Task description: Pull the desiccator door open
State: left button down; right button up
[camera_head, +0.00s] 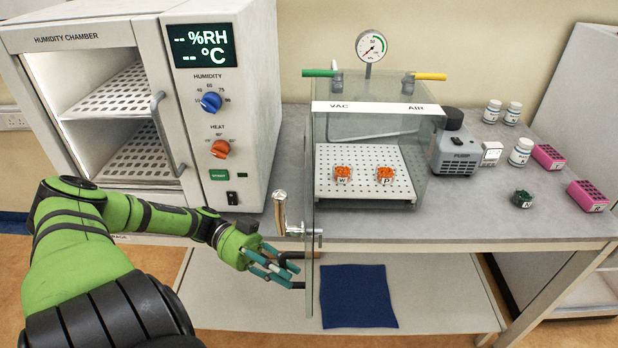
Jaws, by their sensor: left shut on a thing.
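The desiccator (371,107) is a clear box with a white "VAC / AIR" strip, standing on the bench. Its clear door (310,200) shows nearly edge-on at the box's left side and stands swung out toward me, past the bench's front edge. A metal latch (280,212) sticks out by the door. My left gripper (285,268) is at the door's lower left, shut on what looks like the dark door handle; the fingers partly hide it. Inside, two orange pieces (343,174) marked W and P (385,174) sit on a perforated white shelf (365,152). My right gripper is not in view.
The humidity chamber (222,130) stands at the left, close to my left arm. The pump (456,150), white bottles (520,152), pink racks (588,195) and a small green piece (521,199) are at the right. A blue mat (358,296) lies on the lower shelf.

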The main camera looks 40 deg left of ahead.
pick_arm(q)
jog(key=shift+s+a+f, duration=0.1)
jog(key=shift+s+a, duration=0.3)
jog(key=shift+a, duration=0.25)
jog(key=shift+s+a, duration=0.35)
jog(key=shift+a, duration=0.3)
jog(key=c, duration=1.4)
grip_release()
jog(key=shift+s+a, duration=0.35)
jog(key=shift+a, duration=1.6)
jog(key=shift+s+a, duration=0.4)
jog(key=shift+a, duration=1.55)
jog(key=shift+s+a, duration=0.35)
jog(key=shift+a, duration=1.6)
